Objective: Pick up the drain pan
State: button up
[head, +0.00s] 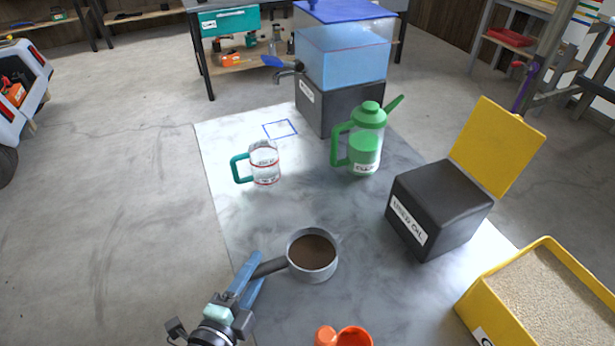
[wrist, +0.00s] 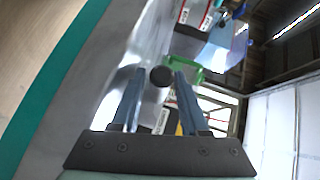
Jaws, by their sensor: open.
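The drain pan (head: 303,276) is a round grey pan with dark brown liquid in it, on the grey mat near the front. Its dark handle (head: 268,267) points left toward my gripper (head: 254,268). My gripper is open, its two blue fingers at the handle's end. In the wrist view the handle's round dark end (wrist: 160,76) shows between the fingertips of my gripper (wrist: 160,72), with a small gap visible on either side. The pan's bowl is not clearly seen in the wrist view.
A clear jug with a teal handle (head: 241,170), a green can (head: 364,145), a blue-lidded tank (head: 342,58) and a black used-oil box (head: 437,205) with its yellow lid up stand behind. An orange cup (head: 354,336) and a yellow granule bin (head: 480,300) are at the front right.

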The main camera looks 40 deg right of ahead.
grip_shut()
dwell(0.3)
